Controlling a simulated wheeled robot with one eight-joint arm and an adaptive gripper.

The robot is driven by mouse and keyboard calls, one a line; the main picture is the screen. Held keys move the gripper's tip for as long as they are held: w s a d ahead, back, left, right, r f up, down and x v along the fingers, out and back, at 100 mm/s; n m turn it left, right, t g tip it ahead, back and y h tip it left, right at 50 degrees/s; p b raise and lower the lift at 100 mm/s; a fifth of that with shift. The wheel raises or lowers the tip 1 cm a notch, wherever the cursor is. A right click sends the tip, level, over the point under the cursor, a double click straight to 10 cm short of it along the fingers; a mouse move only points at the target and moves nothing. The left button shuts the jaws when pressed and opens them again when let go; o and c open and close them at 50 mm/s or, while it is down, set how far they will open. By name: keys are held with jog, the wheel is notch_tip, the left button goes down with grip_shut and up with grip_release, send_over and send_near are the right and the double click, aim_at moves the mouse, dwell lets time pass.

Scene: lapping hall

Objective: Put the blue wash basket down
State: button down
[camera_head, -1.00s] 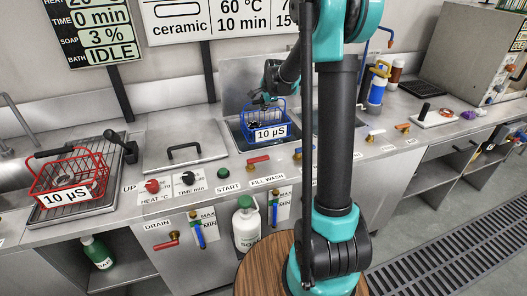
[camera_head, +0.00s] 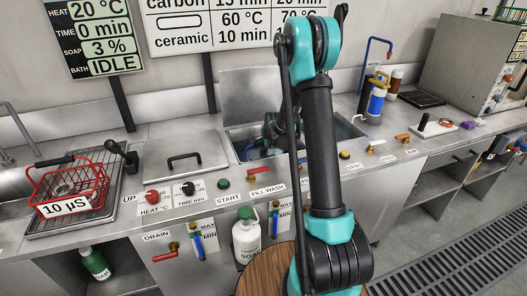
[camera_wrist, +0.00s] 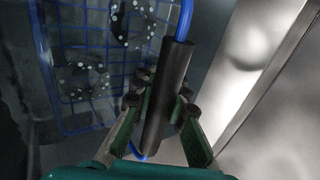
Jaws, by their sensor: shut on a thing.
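The blue wash basket (camera_wrist: 96,98) is a wire mesh basket with dark, white-dotted round parts in it. My gripper (camera_wrist: 162,100) is shut on the black grip (camera_wrist: 167,95) of its blue handle in the wrist view. In the head view my gripper reaches down into the open wash tank (camera_head: 352,128), and only a bit of blue (camera_head: 248,152) shows there. My arm and the tank's front edge hide most of the basket. Whether it touches the tank floor I cannot tell.
A red basket (camera_head: 98,170) labelled 10 µS stands on a ribbed drain tray (camera_head: 112,208) at the left. A closed lid (camera_head: 165,148) with a black handle lies beside the tank. Knobs and red and orange valves line the front edge. The wall display (camera_head: 92,40) reads IDLE.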

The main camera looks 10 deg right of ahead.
jog(key=shift+f, duration=1.15)
jog(key=c, duration=1.5)
grip_release()
